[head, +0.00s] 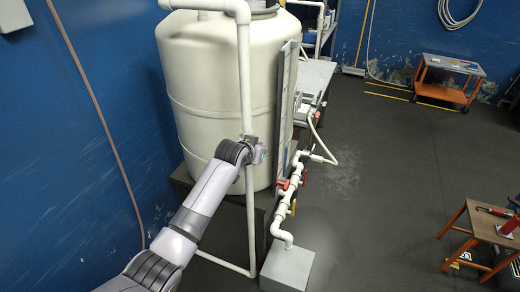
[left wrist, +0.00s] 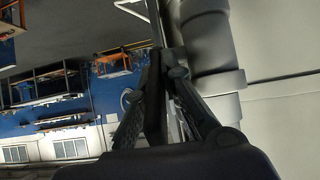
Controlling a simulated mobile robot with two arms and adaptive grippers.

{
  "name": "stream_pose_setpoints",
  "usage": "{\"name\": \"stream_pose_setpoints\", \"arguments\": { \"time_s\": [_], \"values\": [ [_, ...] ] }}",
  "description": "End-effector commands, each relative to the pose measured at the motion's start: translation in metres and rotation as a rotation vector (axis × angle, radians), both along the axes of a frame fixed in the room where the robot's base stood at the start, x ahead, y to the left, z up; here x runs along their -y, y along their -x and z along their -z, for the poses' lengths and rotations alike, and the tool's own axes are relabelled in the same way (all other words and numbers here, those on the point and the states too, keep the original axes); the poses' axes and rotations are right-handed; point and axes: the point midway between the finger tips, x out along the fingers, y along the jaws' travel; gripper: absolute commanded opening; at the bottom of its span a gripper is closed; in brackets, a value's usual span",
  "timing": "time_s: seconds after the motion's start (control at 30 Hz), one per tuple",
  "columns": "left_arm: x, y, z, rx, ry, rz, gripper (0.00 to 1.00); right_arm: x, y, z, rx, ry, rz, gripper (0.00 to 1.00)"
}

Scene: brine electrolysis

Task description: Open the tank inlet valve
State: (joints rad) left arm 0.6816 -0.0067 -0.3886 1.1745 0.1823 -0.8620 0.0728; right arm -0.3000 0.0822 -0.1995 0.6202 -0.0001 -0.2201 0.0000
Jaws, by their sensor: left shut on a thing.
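The white tank (head: 215,100) stands beside the blue wall. A white vertical pipe (head: 245,80) runs down its front. My left gripper (head: 258,153) is at this pipe, about halfway up the tank, and hides most of the inlet valve there. In the left wrist view, the pipe with its thicker fittings (left wrist: 212,55) is just right of the fingers. My left gripper (left wrist: 160,95) is shut on a dark, narrow part that looks like the valve handle (left wrist: 154,95). The handle's exact angle is hard to tell. My right gripper is not in view.
A white pipe run with red handles (head: 283,184) and a yellow handle (head: 293,207) stands right of the tank above a grey box (head: 287,270). A tall panel (head: 287,105) is close by. Orange-legged tables (head: 450,92) stand on the right. The middle floor is clear.

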Motion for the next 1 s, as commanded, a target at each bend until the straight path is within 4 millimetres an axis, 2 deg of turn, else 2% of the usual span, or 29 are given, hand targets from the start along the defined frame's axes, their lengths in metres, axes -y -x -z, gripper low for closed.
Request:
{"name": "stream_pose_setpoints", "arguments": {
  "time_s": [0.33, 0.37, 0.5, 0.83, 1.0],
  "values": [
    [0.0, 0.001, 0.001, -0.005, 0.001, 0.0, 0.0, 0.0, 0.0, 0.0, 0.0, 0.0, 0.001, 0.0],
    [0.0, 0.001, 0.001, -0.005, 0.001, 0.0, 0.09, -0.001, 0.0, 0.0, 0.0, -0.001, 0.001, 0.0],
    [0.0, 0.0, 0.001, -0.004, 0.001, 0.0, 0.17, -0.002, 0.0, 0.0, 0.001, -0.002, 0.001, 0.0],
    [-0.001, 0.001, -0.001, -0.002, -0.001, 0.0, 0.17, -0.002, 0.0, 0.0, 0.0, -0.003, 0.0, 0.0],
    [-0.004, 0.011, -0.009, -0.001, 0.0, 0.0, 0.17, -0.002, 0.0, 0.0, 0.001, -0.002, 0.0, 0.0]
  ]
}}
